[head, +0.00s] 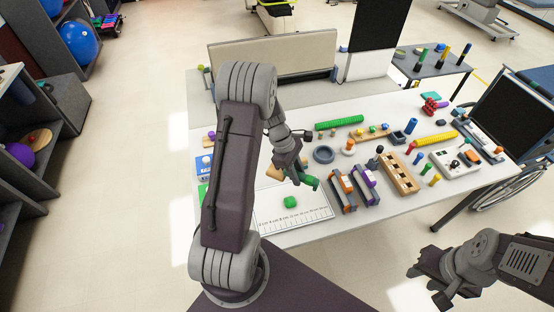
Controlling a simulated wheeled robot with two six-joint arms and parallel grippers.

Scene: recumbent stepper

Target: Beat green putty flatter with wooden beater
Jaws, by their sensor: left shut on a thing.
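The green putty (291,202) is a small lump on a white mat (310,213) with ruler marks along its front edge. My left gripper (300,174) is above and just behind the putty, shut on what looks like the wooden beater. A pale wooden part (273,173) shows left of the fingers and a green part (310,182) shows at their right; I cannot tell whether both belong to the beater. The fingers hide much of it. My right gripper (428,284) is empty and looks open, low at the right, off the table.
Right of the mat stand grey blocks with orange and purple parts (366,184) and a wooden peg board (398,173). A grey ring (324,154) and a green ridged roll (339,123) lie behind. A wheelchair (513,187) stands at the table's right end.

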